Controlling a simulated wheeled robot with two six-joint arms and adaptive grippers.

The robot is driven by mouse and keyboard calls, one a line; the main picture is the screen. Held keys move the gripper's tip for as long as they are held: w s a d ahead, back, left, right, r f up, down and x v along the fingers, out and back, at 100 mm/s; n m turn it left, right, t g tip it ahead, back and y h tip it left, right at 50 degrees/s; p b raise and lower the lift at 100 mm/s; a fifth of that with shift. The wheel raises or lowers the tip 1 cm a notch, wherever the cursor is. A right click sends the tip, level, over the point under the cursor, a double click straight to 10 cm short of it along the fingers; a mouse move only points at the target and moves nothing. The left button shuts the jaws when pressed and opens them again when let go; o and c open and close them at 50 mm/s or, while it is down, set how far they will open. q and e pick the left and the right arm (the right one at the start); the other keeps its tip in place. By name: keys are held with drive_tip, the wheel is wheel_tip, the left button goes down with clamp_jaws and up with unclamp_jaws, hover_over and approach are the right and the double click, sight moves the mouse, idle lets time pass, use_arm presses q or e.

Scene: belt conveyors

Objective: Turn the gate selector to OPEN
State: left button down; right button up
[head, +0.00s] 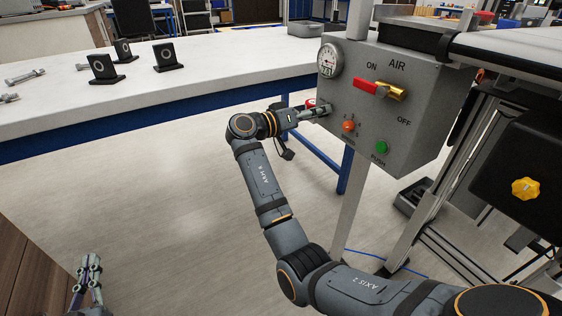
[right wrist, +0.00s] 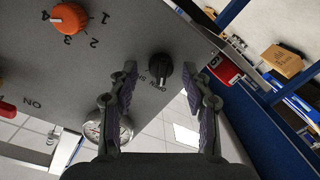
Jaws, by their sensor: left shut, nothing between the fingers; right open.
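The gate selector is a black knob (right wrist: 160,68) on the grey control box (head: 415,85). OPEN and part of a second word show upside down beside it in the right wrist view. Which word it points at cannot be told. My right gripper (head: 322,109) is at the left part of the box face. In the right wrist view its two fingers (right wrist: 160,80) are apart, one on each side of the knob; contact cannot be told. In the head view the gripper hides the knob. My left gripper (head: 91,260) is shut and empty, low at the left.
The box also carries a gauge (head: 329,60), a red AIR lever (head: 370,88), an orange knob (head: 348,126) and a green button (head: 381,147). A white bench (head: 220,65) with black stands is behind left. Conveyor framing stands at right.

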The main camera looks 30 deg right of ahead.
use_arm(q)
wheel_tip(320, 180, down, 23)
drive_tip(key=b, duration=2.1)
use_arm(e)
drive_tip(key=a+m+p, duration=0.2)
drive_tip(key=a+m, duration=0.8)
drive_tip(key=w+f+n+t+y+p, duration=0.3)
drive_tip(key=w+f+n+t+p, duration=0.3)
drive_tip(key=w+f+n+p, duration=0.5)
use_arm(q)
wheel_tip(320, 180, up, 27)
drive_tip(key=p, duration=1.3)
drive_tip(key=shift+p, duration=0.4)
use_arm(e)
wheel_tip(320, 180, down, 17)
drive_tip(key=s+a+n+y, duration=0.1)
drive_tip(key=n+y, duration=0.5)
drive_tip(key=shift+a+n, duration=0.3)
drive_tip(key=shift+a, duration=0.1)
